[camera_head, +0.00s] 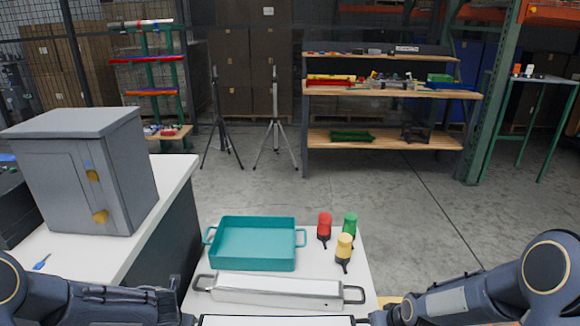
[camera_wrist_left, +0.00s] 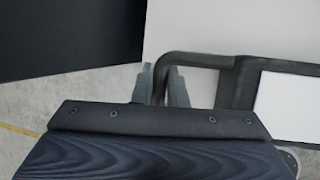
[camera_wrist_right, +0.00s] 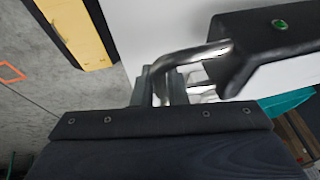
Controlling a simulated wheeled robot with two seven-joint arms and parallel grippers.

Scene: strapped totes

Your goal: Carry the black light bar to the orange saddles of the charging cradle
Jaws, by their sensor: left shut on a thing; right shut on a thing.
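The black light bar (camera_head: 278,321) with a pale top panel lies across the bottom edge of the head view, mostly cut off. My left gripper (camera_wrist_left: 160,84) is shut on its dark end handle in the left wrist view, where the dark frame (camera_wrist_left: 240,82) and white panel show. My right gripper (camera_wrist_right: 160,86) is shut on the other handle, which looks shiny in the right wrist view; a green button shows on the bar's dark end (camera_wrist_right: 262,48). I cannot tell whether the bar touches the table. I cannot make out the charging cradle or its orange saddles.
A silver-white bar (camera_head: 278,291) with grey handles lies just beyond, on the white table (camera_head: 190,300). Behind it are a teal tray (camera_head: 252,264) and red, green and yellow beacons (camera_head: 344,246). A grey cabinet (camera_head: 80,170) stands left. Open floor lies toward the shelves (camera_head: 390,90).

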